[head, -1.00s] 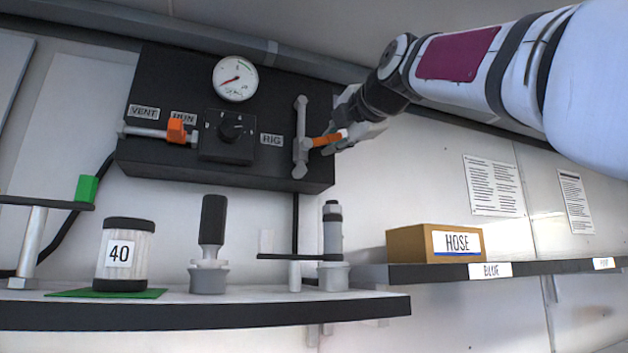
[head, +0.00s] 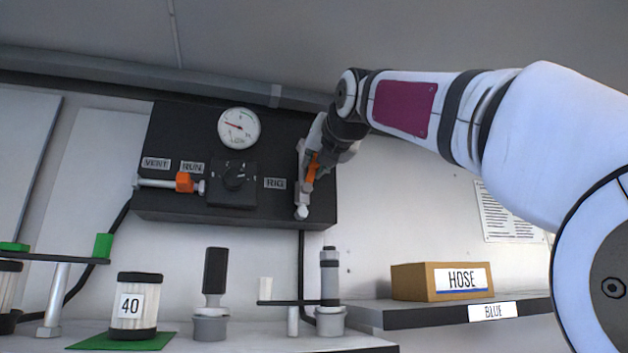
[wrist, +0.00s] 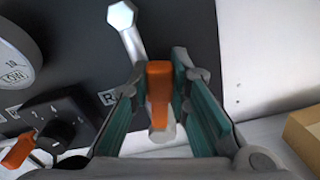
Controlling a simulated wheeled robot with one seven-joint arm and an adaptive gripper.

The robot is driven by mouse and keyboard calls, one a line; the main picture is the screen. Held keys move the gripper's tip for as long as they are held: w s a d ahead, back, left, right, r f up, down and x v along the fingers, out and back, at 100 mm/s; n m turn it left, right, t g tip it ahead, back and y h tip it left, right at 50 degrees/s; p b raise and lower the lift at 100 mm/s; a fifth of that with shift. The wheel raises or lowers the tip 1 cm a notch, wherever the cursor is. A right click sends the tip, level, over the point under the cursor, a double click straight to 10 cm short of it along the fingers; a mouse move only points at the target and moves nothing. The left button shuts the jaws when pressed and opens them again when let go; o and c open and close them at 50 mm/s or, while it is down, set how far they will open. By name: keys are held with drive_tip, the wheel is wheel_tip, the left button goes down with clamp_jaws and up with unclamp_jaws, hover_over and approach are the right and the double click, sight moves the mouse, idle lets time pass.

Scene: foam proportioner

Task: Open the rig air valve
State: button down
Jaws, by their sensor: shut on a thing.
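The rig air valve is on the right end of the black panel, beside the RIG label (head: 275,183). Its grey pipe (head: 301,212) runs up and down. Its orange lever (head: 312,170) now lies roughly along the pipe, slightly tilted. My gripper (head: 317,156) is shut on the lever and hides part of it and the pipe in the head view. In the wrist view the orange lever (wrist: 159,85) sits between the green finger pads, and the grey pipe (wrist: 132,42) runs up past it.
A gauge (head: 238,128), a dial (head: 234,178) and a second orange lever (head: 184,182) are left of the valve on the panel.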

drive_tip(key=shift+s+a+r+n+p, duration=0.1)
drive_tip(key=shift+a+n+p, duration=0.3)
drive_tip(key=shift+n, duration=0.45)
drive_tip(key=shift+s+a+n+p, duration=0.1)
drive_tip(key=shift+a+n+p, duration=0.1)
drive_tip(key=shift+a+n, duration=0.5)
drive_tip(key=shift+d+n, duration=0.15)
drive_tip(key=shift+n, duration=0.1)
drive_tip(key=c, duration=1.5)
unclamp_jaws()
drive_tip(key=s, duration=0.4)
drive_tip(key=s+d, duration=0.1)
drive_tip(key=s, duration=0.2)
drive_tip(key=s+d, duration=0.1)
drive_tip(key=s, duration=0.3)
drive_tip(key=shift+s+d, duration=0.15)
drive_tip(key=shift+s, duration=0.2)
